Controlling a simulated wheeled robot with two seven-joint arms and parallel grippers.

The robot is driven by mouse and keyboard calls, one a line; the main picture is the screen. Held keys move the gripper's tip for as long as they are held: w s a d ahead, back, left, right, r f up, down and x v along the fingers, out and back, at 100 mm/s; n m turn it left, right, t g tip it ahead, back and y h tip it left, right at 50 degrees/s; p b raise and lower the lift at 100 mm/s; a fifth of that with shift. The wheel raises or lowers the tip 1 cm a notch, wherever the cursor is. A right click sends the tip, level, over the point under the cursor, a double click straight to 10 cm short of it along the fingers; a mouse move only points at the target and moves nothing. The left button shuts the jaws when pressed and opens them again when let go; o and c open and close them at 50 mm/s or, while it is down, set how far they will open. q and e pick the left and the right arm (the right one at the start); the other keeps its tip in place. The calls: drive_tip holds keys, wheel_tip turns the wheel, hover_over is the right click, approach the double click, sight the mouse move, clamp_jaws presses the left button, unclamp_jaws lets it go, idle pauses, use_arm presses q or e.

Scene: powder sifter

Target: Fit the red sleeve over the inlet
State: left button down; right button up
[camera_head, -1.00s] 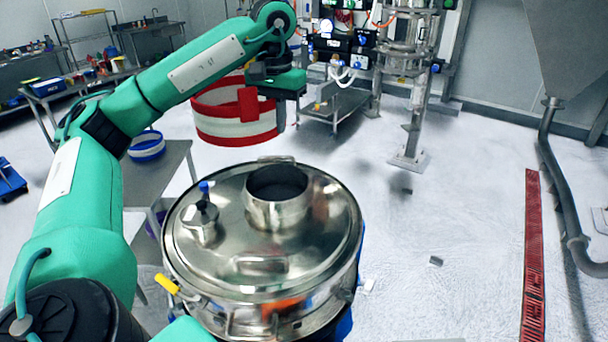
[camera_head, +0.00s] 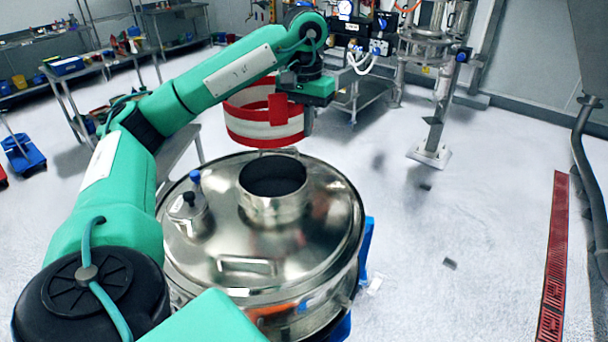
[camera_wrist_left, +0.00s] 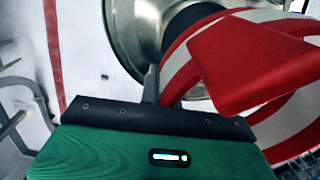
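The red sleeve (camera_head: 264,120) is a red-and-white banded ring with a red tab. It hangs in the air behind and above the inlet (camera_head: 273,188), a short open steel collar on the round lid of the steel sifter (camera_head: 225,235). My left gripper (camera_head: 308,118) is at the sleeve's right side, by the tab, and holds it clear of the lid. In the left wrist view the sleeve (camera_wrist_left: 188,62) and its red tab lie close against my gripper (camera_wrist_left: 150,85); the far finger is hidden behind the tab. My right gripper is out of view.
A valve with a blue cap (camera_head: 188,205) stands on the lid left of the inlet. Steel tables (camera_head: 65,80) stand at the back left, and a steel pipe stand (camera_head: 430,150) at the back right.

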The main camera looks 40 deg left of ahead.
use_arm(q)
drive_tip(key=shift+s+f, duration=0.15)
drive_tip(key=shift+f, duration=6.05)
drive_tip(key=shift+f+b, duration=0.75)
drive_tip(key=shift+f, duration=0.05)
drive_tip(key=c, duration=1.6)
unclamp_jaws()
drive_tip(key=shift+r, duration=0.1)
drive_tip(key=shift+c, duration=0.2)
